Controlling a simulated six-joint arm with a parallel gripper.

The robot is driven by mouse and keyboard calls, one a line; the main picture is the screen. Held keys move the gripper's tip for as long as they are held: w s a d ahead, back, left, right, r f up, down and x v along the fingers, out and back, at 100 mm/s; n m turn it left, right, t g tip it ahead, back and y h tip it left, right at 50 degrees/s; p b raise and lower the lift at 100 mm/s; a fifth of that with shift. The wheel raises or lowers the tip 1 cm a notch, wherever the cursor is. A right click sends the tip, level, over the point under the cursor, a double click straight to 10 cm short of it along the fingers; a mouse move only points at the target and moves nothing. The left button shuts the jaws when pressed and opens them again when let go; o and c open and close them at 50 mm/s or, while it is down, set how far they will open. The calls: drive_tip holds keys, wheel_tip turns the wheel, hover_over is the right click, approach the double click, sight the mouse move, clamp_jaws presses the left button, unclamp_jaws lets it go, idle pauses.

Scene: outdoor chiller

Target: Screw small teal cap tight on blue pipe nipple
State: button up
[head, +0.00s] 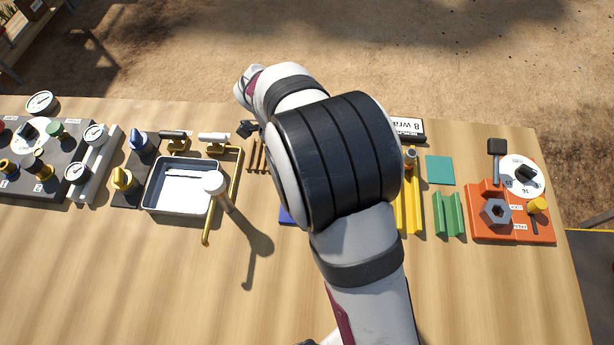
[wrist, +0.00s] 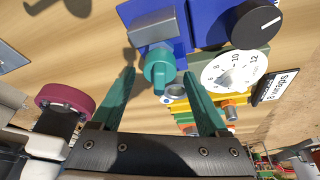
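In the wrist view a small teal cap (wrist: 158,66), round with a hollow-looking face, sits at the edge of a blue block (wrist: 178,40), close to a grey rectangular piece on it. The blue pipe nipple is not clearly visible; I cannot tell how the cap sits on it. My gripper (wrist: 160,77) has two teal fingers spread apart, one on each side of the cap in the picture, with visible gaps. I cannot tell the depth between fingertips and cap. In the head view my arm hides the gripper and cap; only a blue corner (head: 286,215) shows.
In the wrist view a black knob (wrist: 257,20) and a white numbered dial (wrist: 232,72) are right of the cap. In the head view a grey tray (head: 152,203) stands left, a green channel (head: 449,215) and orange board (head: 517,232) right. The front table is clear.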

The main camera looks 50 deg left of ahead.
drive_tip(key=shift+o, duration=0.5)
drive_tip(key=shift+o, duration=0.9)
drive_tip(key=v, duration=1.2)
